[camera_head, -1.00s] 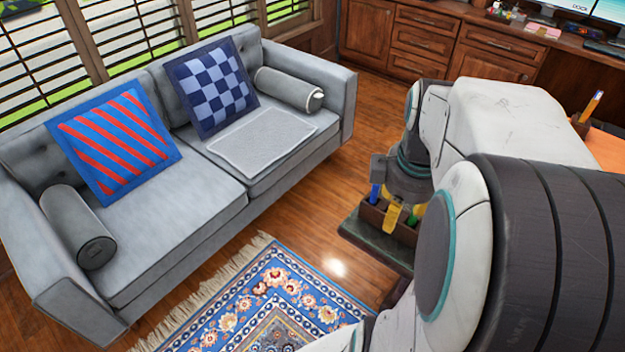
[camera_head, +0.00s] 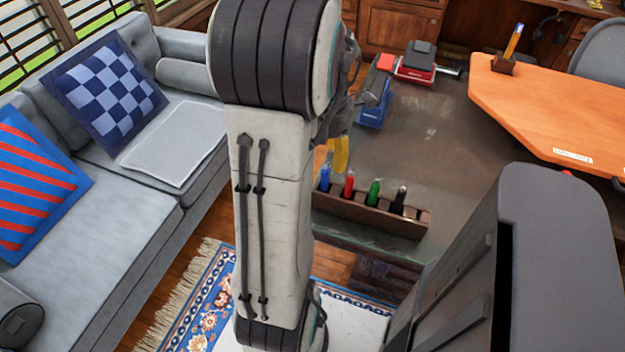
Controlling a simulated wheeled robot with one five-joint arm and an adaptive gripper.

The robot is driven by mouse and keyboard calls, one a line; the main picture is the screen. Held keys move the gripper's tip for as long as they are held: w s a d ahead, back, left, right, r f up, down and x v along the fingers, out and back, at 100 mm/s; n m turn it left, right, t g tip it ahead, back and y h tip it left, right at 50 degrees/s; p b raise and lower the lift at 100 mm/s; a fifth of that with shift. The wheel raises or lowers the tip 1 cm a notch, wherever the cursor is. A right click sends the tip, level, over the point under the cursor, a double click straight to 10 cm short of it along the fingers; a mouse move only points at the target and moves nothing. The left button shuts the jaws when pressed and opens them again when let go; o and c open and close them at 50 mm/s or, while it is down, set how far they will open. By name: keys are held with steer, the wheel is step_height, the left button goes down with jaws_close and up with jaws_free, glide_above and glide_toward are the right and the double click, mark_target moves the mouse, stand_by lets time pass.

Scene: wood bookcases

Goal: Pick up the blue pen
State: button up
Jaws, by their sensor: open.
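The blue pen (camera_head: 325,178) stands upright in the leftmost slot of a brown wooden pen holder (camera_head: 385,217). The holder sits near the front edge of a dark glossy table (camera_head: 440,150). A red pen (camera_head: 349,185), a green pen (camera_head: 374,192) and a black pen (camera_head: 399,200) stand to its right in the same holder. My gripper (camera_head: 338,158), with yellow fingers, is open just above and beside the blue pen. My arm hides part of the gripper, and I cannot tell whether a finger touches the pen.
A blue object (camera_head: 374,112) and a red toolbox (camera_head: 418,66) are farther back on the dark table. An orange desk (camera_head: 535,120) with a small pencil holder (camera_head: 502,64) is at the right. A grey sofa (camera_head: 120,235) stands at the left. The table's middle is clear.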

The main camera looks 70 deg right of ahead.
mark_target(325, 175)
steer(key=shift+a+f+b, duration=0.1)
steer(key=shift+f+b, duration=0.3)
steer(key=shift+f, duration=2.85)
jaws_close()
